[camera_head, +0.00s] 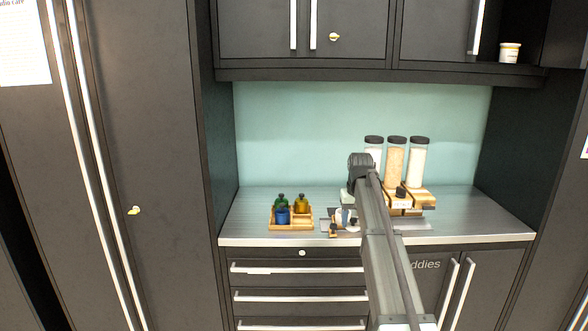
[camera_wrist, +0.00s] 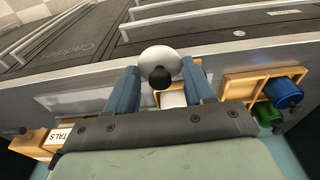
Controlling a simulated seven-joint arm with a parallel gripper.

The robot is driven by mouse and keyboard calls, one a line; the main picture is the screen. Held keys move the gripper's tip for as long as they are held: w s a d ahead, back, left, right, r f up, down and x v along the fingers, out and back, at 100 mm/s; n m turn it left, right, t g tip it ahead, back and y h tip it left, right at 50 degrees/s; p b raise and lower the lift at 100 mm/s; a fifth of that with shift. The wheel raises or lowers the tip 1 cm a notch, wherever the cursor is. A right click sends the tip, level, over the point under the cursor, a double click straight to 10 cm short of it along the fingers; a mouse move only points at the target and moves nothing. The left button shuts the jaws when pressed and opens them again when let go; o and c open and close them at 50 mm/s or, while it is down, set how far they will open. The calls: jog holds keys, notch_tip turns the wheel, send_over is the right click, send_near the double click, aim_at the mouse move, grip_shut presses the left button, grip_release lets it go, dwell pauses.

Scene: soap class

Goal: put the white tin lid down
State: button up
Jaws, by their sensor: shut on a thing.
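The white tin lid (camera_wrist: 163,55), round with a black knob, is between the two fingers of my gripper (camera_wrist: 160,85) in the wrist view. In the head view the lid (camera_head: 342,214) is small and partly covered by my arm. A wooden box with a white thing inside (camera_wrist: 172,98) lies just behind and below the lid in the wrist view. The gap between lid and counter is hard to judge.
A wooden caddy (camera_head: 291,226) with green, blue and amber bottles stands to the left on the metal counter (camera_head: 250,236). Tall black-lidded jars (camera_head: 396,160) stand at the right behind my arm. A pale flat sheet (camera_wrist: 75,102) lies on the counter beside the box.

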jog(key=s+a+f, duration=0.1)
jog(key=s+f, duration=0.6)
jog(key=s, duration=0.3)
jog(key=s+a+f, duration=0.1)
jog(key=s+f, duration=0.6)
jog(key=s, duration=0.4)
jog(key=w+a+r+n, duration=0.1)
jog(key=w+a+r, duration=0.45)
jog(key=w, duration=0.65)
jog(key=w+a+r, duration=0.4)
jog(key=w+r, duration=0.3)
jog(key=w, duration=0.5)
jog(key=w+a+r+n, duration=0.1)
jog(key=w+a+r, duration=0.5)
jog(key=w, duration=0.6)
jog(key=f, duration=0.3)
jog(key=d+f, duration=0.1)
jog(key=f, duration=0.1)
jog(key=shift+s, duration=0.3)
jog(key=shift+f, duration=2.2)
jog(key=shift+f, duration=0.6)
jog(key=o, duration=0.7)
jog(key=shift+d+f, duration=0.1)
